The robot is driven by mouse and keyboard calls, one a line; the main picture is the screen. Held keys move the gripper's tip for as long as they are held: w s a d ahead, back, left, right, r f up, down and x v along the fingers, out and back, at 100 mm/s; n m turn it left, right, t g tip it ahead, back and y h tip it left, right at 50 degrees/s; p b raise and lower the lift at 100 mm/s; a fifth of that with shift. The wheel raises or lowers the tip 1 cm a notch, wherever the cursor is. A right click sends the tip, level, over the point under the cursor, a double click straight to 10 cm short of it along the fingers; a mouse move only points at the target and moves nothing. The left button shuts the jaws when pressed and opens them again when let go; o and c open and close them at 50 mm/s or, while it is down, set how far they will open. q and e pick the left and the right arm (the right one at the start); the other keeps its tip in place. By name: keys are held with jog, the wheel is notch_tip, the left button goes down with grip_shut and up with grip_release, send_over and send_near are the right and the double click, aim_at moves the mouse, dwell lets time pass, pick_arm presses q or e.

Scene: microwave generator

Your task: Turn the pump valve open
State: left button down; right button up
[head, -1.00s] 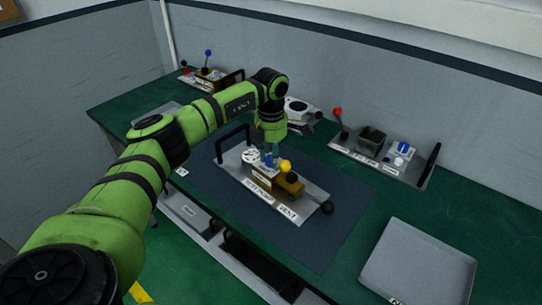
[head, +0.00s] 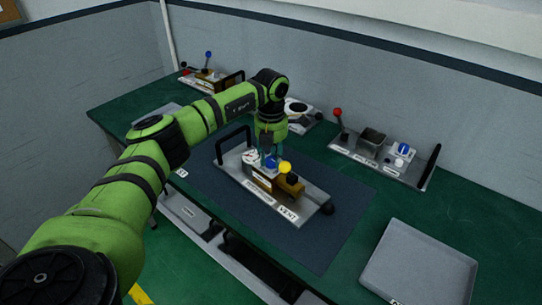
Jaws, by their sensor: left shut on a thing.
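A metal panel (head: 309,207) with a black handle at its left end lies on the dark mat. It carries a white round gauge (head: 250,156), a small blue knob (head: 271,163), a yellow ball knob (head: 285,167) on a brass-coloured block, and a black knob at the right end. A label at the front right reads VENT; the others are too small to read. My left gripper (head: 271,153) points down over the panel, shut on the blue knob, which its fingers partly hide. Which part is the pump valve cannot be read. My right gripper is out of view.
A second panel (head: 408,175) with a red-ball lever, a dark box and a blue-topped knob stands at the back right. Another lever panel (head: 205,78) stands at the back left. An empty grey tray (head: 420,262) lies at the front right.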

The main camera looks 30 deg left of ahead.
aim_at(272, 159)
pick_arm(q)
jog(key=c, duration=0.9)
grip_release()
jog(key=shift+r, duration=0.2)
notch_tip(272, 159, up, 12)
jog(key=shift+f, duration=0.2)
